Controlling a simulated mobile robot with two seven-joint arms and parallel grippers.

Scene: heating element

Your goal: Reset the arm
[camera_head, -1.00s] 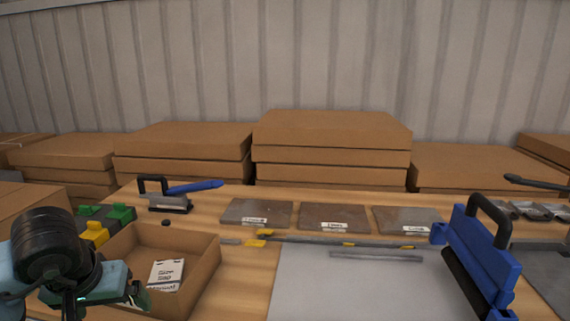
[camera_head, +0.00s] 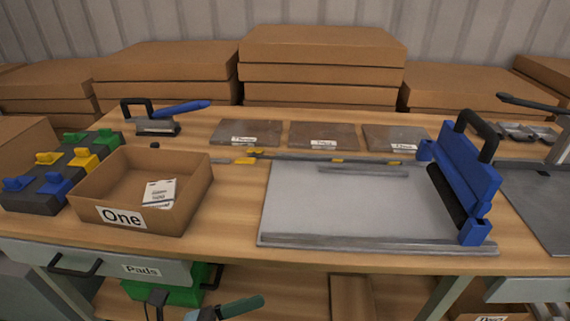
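A dark green and teal piece (camera_head: 235,308) with a black part and thin cables beside it shows at the bottom edge, in front of the table's lower area. It looks like the end of my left arm and gripper, but most of it is cut off by the frame, so its fingers cannot be made out. It is below the tabletop, apart from the things on it. My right arm and gripper are out of view.
The wooden table holds a cardboard box marked One (camera_head: 193,198) with white packets inside, a block of coloured switches (camera_head: 35,198), a blue-handled sealer (camera_head: 465,180) on a grey plate (camera_head: 350,205), and three labelled plates. A Pads drawer (camera_head: 180,268) is under the tabletop.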

